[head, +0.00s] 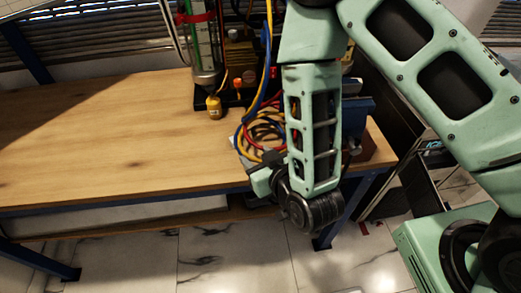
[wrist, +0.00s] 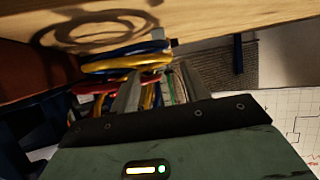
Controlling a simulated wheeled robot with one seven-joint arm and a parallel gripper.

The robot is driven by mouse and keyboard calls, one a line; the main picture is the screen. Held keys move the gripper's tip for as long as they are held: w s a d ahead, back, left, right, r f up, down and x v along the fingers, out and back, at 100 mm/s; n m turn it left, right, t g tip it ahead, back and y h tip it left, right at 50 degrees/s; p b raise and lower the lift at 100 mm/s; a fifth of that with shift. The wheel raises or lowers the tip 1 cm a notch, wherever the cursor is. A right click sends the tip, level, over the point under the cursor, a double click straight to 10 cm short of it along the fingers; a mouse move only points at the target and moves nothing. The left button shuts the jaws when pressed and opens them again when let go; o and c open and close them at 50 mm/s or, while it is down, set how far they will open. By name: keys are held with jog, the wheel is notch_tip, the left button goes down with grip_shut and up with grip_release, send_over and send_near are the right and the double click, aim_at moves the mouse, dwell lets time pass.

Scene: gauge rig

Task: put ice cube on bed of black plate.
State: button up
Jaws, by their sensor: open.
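My gripper (head: 262,178) is at the front edge of the wooden table, below the coiled hoses, and is mostly hidden by my wrist in the head view. In the wrist view its two fingers (wrist: 156,88) are apart, with hoses showing behind and between them. I see nothing clamped between them. I cannot make out an ice cube for sure; a small pale patch (head: 234,142) shows beside the hoses. A black base (head: 205,102) under the rig at the back of the table may be the black plate; my arm and the hoses hide part of that area.
Coiled red, yellow and blue hoses (head: 257,133) lie at the table's right part, close to my gripper. A small yellow object (head: 214,107) stands before the rig. The wooden table (head: 100,130) is clear on the left. A dark cabinet (head: 420,195) stands to the right.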

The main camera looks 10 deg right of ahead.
jog(key=shift+a+r, duration=0.15)
jog(key=shift+a, duration=0.05)
jog(key=s+d+r+n+g+h, duration=0.1)
jog(key=s+r+n+g, duration=0.2)
jog(key=s+r+g, duration=0.7)
jog(key=shift+r, duration=0.85)
jog(key=shift+o, duration=0.5)
jog(key=s+d+r+g+h, duration=0.2)
jog(key=s+d+r, duration=0.2)
jog(key=s+d, duration=0.2)
jog(key=shift+r+h, duration=0.25)
jog(key=shift+h, duration=0.15)
jog(key=shift+s+d+r+g, duration=0.2)
jog(key=shift+s+d+g, duration=0.1)
jog(key=shift+d, duration=0.1)
